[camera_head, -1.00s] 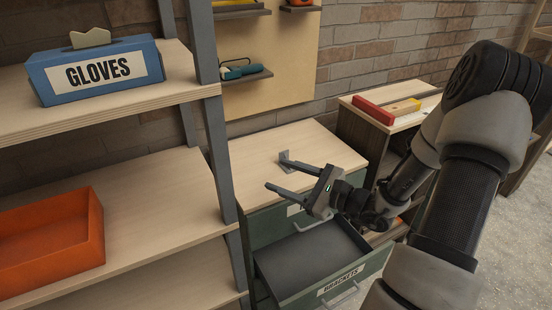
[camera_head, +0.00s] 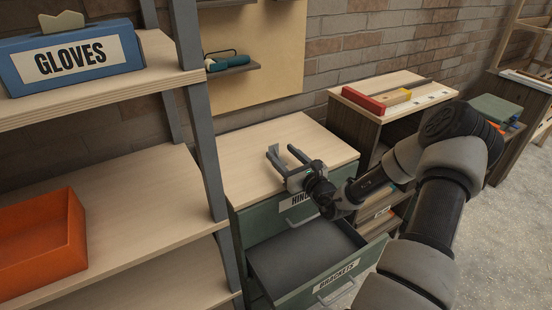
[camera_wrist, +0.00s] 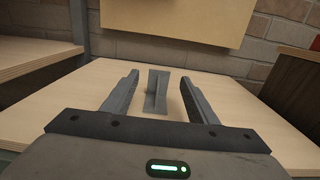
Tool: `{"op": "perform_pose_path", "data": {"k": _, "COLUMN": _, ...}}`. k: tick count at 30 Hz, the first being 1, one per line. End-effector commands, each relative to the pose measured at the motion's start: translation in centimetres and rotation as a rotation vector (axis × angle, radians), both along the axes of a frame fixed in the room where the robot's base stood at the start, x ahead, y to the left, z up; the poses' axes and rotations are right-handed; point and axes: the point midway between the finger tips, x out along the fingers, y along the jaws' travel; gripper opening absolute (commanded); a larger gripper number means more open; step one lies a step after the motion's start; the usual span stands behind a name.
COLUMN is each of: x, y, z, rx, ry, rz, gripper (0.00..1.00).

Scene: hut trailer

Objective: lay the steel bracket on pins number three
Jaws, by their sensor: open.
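The steel bracket (camera_wrist: 157,92) is a small grey angled piece on the light wooden cabinet top (camera_wrist: 60,118). In the wrist view it lies ahead of my gripper (camera_wrist: 158,95), between the lines of its two fingers. The fingers are spread apart and hold nothing; I cannot tell whether they touch the bracket. In the head view my gripper (camera_head: 284,156) is low over the cabinet top, and the bracket is hard to tell apart from the fingers. I cannot make out any numbered pins in these views.
An open drawer labelled BRACKETS (camera_head: 338,277) juts out below my arm, its visible floor bare. A pale wall panel (camera_head: 275,60) stands behind the cabinet. Left is a shelf with a GLOVES box (camera_head: 75,55) and an orange bin (camera_head: 40,240). A red block (camera_head: 363,99) lies to the right.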

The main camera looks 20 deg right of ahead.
Motion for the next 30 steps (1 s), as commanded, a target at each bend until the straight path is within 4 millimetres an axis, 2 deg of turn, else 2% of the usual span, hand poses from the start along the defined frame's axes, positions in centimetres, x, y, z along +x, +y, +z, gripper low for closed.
{"op": "perform_pose_path", "data": {"k": 5, "x": 1.1, "y": 0.3, "z": 0.0, "rx": 0.001, "ry": 0.0, "rz": 0.0, "gripper": 0.53}}
{"op": "perform_pose_path", "data": {"k": 15, "x": 5.5, "y": 1.2, "z": -0.1, "rx": -0.001, "ry": -0.001, "rz": 0.0, "gripper": 0.53}}
{"op": "perform_pose_path", "data": {"k": 23, "x": 5.8, "y": 1.3, "z": 0.0, "rx": -0.001, "ry": 0.0, "rz": 0.001, "gripper": 0.53}}
{"op": "perform_pose_path", "data": {"k": 26, "x": 5.8, "y": 1.3, "z": 0.0, "rx": -0.001, "ry": 0.0, "rz": 0.001, "gripper": 0.4}}
{"op": "perform_pose_path", "data": {"k": 30, "x": 5.8, "y": 1.2, "z": 0.0, "rx": -0.001, "ry": 0.0, "rz": 0.001, "gripper": 0.16}}
